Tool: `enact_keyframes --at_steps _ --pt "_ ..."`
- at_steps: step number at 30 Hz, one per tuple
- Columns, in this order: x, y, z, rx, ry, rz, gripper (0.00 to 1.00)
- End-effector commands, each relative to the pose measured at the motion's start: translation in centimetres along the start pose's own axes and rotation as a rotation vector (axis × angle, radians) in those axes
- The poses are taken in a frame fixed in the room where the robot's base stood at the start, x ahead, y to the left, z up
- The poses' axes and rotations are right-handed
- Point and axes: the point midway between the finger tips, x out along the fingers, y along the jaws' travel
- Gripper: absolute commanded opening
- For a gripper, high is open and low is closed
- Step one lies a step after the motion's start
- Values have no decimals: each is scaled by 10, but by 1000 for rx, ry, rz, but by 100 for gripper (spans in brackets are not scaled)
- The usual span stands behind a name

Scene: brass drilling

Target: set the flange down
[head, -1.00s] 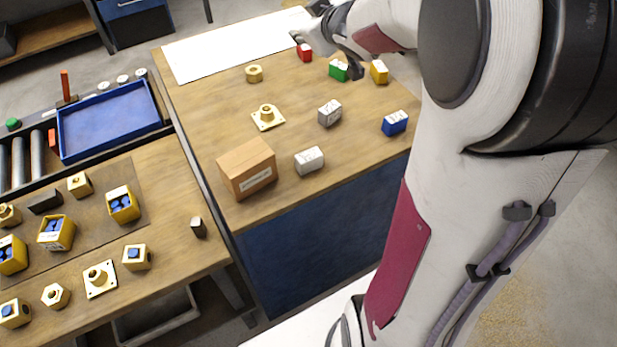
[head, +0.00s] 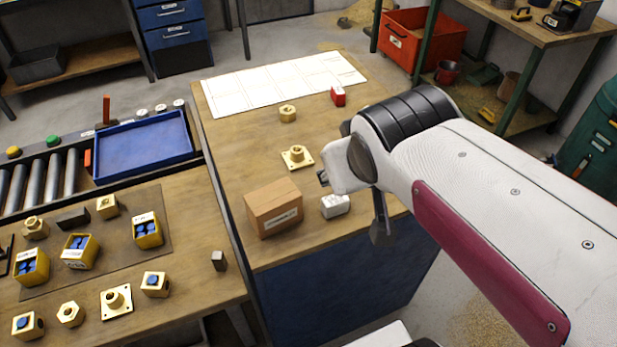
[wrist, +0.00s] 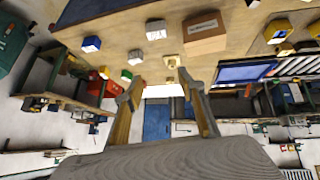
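A brass flange (head: 297,157) with a square base and a raised hub sits upright on the right-hand wooden table. It also shows in the wrist view (wrist: 171,61), beyond the fingertips. A second flange (head: 117,301) stands on the left workbench. My gripper (wrist: 160,80) is open, its two fingers well apart, and I see nothing held between them. It looks apart from the flange on the table. In the head view my wrist is to the right of that flange and hides most of the gripper.
A cardboard box (head: 273,207) and a white box (head: 335,205) stand near the table's front. A brass nut (head: 288,114) and a red block (head: 338,96) are farther back, near a white marked sheet (head: 235,95). A blue tray (head: 145,147) lies left. Blue (wrist: 91,44) and green (wrist: 126,76) blocks show in the wrist view.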

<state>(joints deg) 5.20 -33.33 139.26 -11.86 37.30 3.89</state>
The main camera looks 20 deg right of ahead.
Motion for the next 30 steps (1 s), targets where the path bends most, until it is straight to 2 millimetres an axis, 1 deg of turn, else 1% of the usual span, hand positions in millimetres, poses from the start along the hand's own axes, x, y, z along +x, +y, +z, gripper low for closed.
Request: enact_keyframes --at_steps 1,3,6,9,12,15,30 --pt "-8 -10 14 3 -20 -29 40" --pt "-16 -23 32 9 -54 -68 40" --pt "-26 -39 55 12 -96 -118 40" --pt "-33 -50 70 11 -126 -155 40" --pt "-37 -56 79 11 -142 -176 40" --pt "-38 -58 82 10 -148 -183 40" --pt "-38 -57 81 11 -147 -181 40"
